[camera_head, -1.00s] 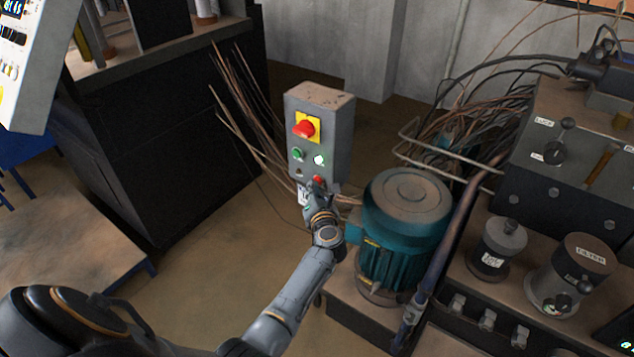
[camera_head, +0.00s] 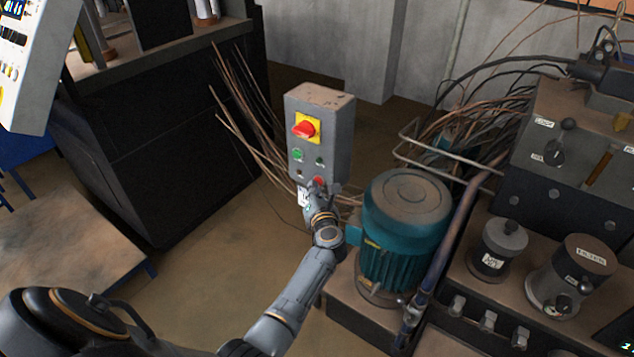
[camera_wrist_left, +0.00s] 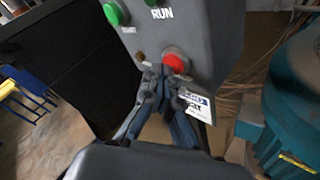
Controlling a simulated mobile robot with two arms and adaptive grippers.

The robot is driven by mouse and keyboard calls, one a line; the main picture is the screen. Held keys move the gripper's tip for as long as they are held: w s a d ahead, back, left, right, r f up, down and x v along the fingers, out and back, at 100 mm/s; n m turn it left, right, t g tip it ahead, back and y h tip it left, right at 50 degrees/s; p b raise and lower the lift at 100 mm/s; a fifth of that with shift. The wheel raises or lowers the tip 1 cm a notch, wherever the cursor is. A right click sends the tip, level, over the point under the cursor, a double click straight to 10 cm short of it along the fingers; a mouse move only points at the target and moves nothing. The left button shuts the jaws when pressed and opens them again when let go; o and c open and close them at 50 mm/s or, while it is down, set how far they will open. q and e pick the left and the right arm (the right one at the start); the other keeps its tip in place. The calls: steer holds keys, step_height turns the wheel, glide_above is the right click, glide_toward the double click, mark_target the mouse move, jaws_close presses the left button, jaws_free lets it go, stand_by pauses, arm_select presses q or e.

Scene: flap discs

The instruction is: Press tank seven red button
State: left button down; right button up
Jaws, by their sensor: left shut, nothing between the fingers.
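A grey control box (camera_head: 334,135) stands in the middle of the head view. Low on its front is a small red button (camera_head: 319,181), which also shows in the left wrist view (camera_wrist_left: 176,62). My left gripper (camera_head: 315,190) is shut and empty, with its fingertips at the red button. They appear to touch it or nearly so; the exact contact is hard to tell. Above are a large red knob on a yellow plate (camera_head: 313,119), a green button (camera_head: 298,155) and a dark RUN lamp (camera_head: 320,161). My right gripper is out of view.
A teal motor (camera_head: 405,225) stands close to the right of my left arm. Loose cables hang behind the box. A machine block with canisters (camera_head: 495,248) is at the right, and a black cabinet (camera_head: 180,130) at the left. The floor between is clear.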

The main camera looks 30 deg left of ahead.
arm_select(q)
steer(key=shift+s+p, duration=0.3)
steer(key=shift+s, duration=0.4)
steer(key=s, duration=0.1)
steer(key=s+p, duration=0.1)
steer(key=s, duration=0.1)
steer(key=s+p, duration=0.1)
steer(key=s, duration=0.1)
steer(key=shift+a, duration=0.25)
stand_by(0.6)
